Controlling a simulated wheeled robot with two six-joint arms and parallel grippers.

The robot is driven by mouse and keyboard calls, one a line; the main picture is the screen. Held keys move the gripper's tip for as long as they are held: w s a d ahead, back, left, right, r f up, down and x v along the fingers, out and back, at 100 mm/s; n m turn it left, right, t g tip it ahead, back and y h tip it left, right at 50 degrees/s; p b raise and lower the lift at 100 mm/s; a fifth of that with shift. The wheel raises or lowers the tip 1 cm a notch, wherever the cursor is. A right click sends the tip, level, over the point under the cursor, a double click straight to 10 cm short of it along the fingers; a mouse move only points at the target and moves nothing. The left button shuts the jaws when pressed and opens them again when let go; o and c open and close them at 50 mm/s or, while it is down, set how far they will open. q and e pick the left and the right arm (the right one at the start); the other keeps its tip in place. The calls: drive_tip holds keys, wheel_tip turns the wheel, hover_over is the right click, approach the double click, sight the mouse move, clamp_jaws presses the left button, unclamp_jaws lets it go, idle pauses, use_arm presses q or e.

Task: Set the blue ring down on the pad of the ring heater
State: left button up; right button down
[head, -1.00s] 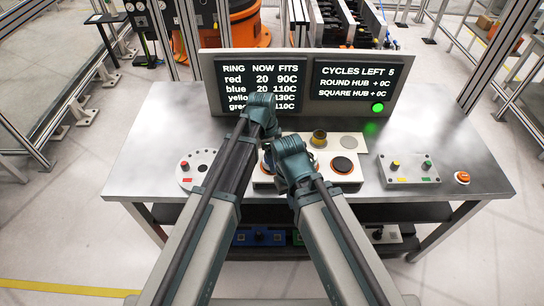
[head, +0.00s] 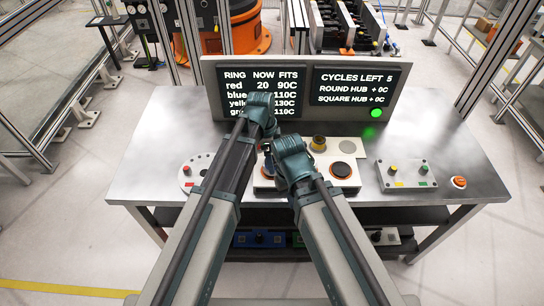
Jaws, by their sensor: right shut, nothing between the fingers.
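I cannot make out the blue ring; my arms cover part of the table. A white block with round dark pads, likely the ring heater (head: 352,182), stands mid-table, partly behind my right arm. Its right pad (head: 341,169) is dark with an orange rim and looks bare. A yellow-topped round part (head: 318,142) is behind that pad. My right gripper (head: 269,160) is mostly hidden by its own wrist, over the left part of the block; it is shut and empty. My left wrist is bent in front of the display, and its fingers are hidden.
A display board (head: 300,92) stands along the back with a lit green lamp (head: 376,112). A white disc with a red knob (head: 187,170) is left, a button box (head: 406,174) and an orange button (head: 459,182) right. The table's right end (head: 465,150) is clear.

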wheel_tip(320, 180, up, 11)
drive_tip(key=p, duration=0.9)
drive_tip(key=shift+p, duration=0.4)
drive_tip(key=shift+f, duration=0.15)
wheel_tip(320, 180, up, 8)
drive_tip(key=p, duration=0.8)
